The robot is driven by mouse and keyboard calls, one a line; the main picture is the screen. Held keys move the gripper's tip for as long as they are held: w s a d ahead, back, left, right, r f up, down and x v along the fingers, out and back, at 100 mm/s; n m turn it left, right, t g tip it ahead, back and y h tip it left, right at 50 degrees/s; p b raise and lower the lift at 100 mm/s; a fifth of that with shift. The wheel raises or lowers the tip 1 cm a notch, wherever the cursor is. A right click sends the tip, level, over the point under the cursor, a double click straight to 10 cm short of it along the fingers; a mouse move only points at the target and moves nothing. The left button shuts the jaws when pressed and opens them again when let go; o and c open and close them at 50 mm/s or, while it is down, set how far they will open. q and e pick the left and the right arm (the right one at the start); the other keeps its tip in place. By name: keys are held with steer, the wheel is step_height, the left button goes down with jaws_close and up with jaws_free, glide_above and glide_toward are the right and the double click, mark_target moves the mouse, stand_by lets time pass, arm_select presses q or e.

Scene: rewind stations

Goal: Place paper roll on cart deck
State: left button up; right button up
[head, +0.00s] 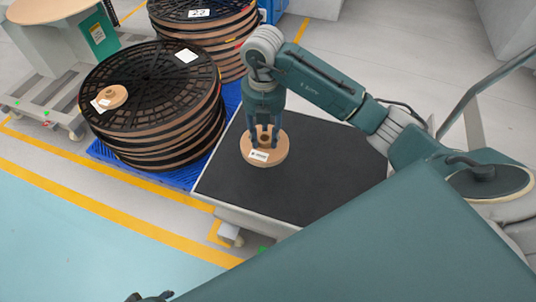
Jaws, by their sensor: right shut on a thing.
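A tan paper roll (266,151) with a white label and a dark core hole is at the dark cart deck (300,197), over its left back part. My right gripper (264,136) points down from above and is shut on the roll at its core. The roll appears at deck level, but I cannot tell whether it touches the deck. My left gripper is not clearly seen; only a small dark piece shows at the bottom edge.
A stack of black reels (150,85) on a blue pallet (165,181) stands left of the cart, with another small tan roll (111,97) on top. More reels (205,25) stand behind. The deck's front and right are clear. A grey cart handle (480,90) rises at right.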

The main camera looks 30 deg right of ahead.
mark_target(265, 149)
step_height(265, 149, down, 6)
steer(key=shift+f+b, duration=0.1)
steer(key=shift+b, duration=0.35)
arm_select(q)
steer(key=w+v, duration=0.1)
steer(key=v, duration=0.6)
steer(key=shift+w+r+b, duration=0.35)
steer(key=shift+w+b, duration=0.05)
steer(key=shift+w, duration=0.3)
arm_select(e)
steer(key=shift+f, duration=2.45)
steer(key=o, duration=1.3)
steer(key=shift+f, duration=0.1)
arm_select(q)
steer(key=shift+r, duration=0.2)
arm_select(e)
steer(key=shift+r, duration=0.4)
arm_select(q)
steer(key=s+p+x, duration=0.2)
steer(key=x, duration=0.6)
steer(key=shift+s+f, duration=0.4)
arm_select(e)
step_height(265, 149, up, 12)
steer(key=shift+f, duration=0.25)
arm_select(q)
steer(key=shift+s, duration=0.1)
arm_select(e)
steer(key=shift+f, duration=0.1)
